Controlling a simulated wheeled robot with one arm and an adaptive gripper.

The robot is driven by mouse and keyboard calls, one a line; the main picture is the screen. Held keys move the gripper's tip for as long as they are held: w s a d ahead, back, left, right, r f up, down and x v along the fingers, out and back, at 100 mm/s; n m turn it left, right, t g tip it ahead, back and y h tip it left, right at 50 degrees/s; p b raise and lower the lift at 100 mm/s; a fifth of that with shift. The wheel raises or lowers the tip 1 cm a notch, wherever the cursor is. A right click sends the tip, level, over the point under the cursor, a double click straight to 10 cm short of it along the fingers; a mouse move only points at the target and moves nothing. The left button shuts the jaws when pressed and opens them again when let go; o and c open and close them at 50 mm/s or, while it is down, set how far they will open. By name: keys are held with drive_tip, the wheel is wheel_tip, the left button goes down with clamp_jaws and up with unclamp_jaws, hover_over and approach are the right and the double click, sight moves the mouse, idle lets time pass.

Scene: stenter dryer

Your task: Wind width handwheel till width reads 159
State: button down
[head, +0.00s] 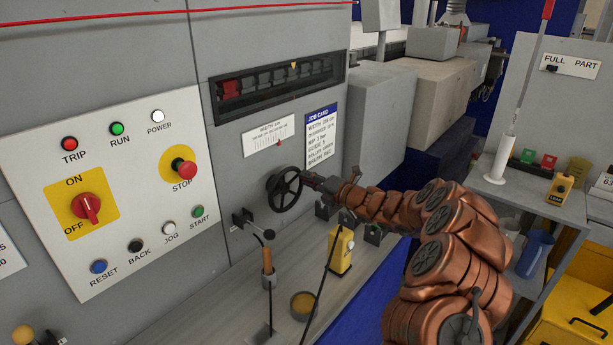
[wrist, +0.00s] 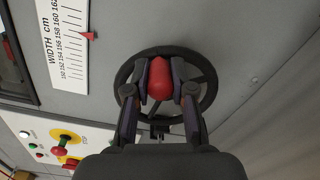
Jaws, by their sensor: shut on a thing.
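The black width handwheel (head: 270,192) is on the grey machine panel, below a white scale. It also shows in the wrist view (wrist: 213,86), with a red knob (wrist: 160,82) in front of it. My gripper (wrist: 160,90) is shut on the red knob, one finger pad on each side. In the head view my gripper (head: 313,181) reaches the wheel from the right. The width scale (wrist: 68,55) is marked WIDTH cm, in even numbers from 150 to 162. Its red pointer (wrist: 88,36) stands near 156 to 158; the exact reading is hard to tell.
A job card (head: 321,138) hangs above the wheel, its small print blurred. Left is a control panel (head: 110,190) with buttons and a red stop button (head: 183,169). On the ledge below stand a yellow device (head: 341,250), a wooden-handled tool (head: 267,262) and a round tin (head: 303,304).

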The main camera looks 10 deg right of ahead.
drive_tip(key=shift+d+f, duration=0.1)
drive_tip(key=shift+d, duration=0.1)
drive_tip(key=c, duration=1.2)
unclamp_jaws()
drive_tip(key=shift+o, duration=1.1)
drive_tip(key=shift+a, duration=0.15)
drive_tip(key=shift+s+d+r, duration=0.2)
drive_tip(key=shift+s+d, duration=0.25)
drive_tip(key=v, duration=1)
drive_tip(key=shift+s, duration=0.45)
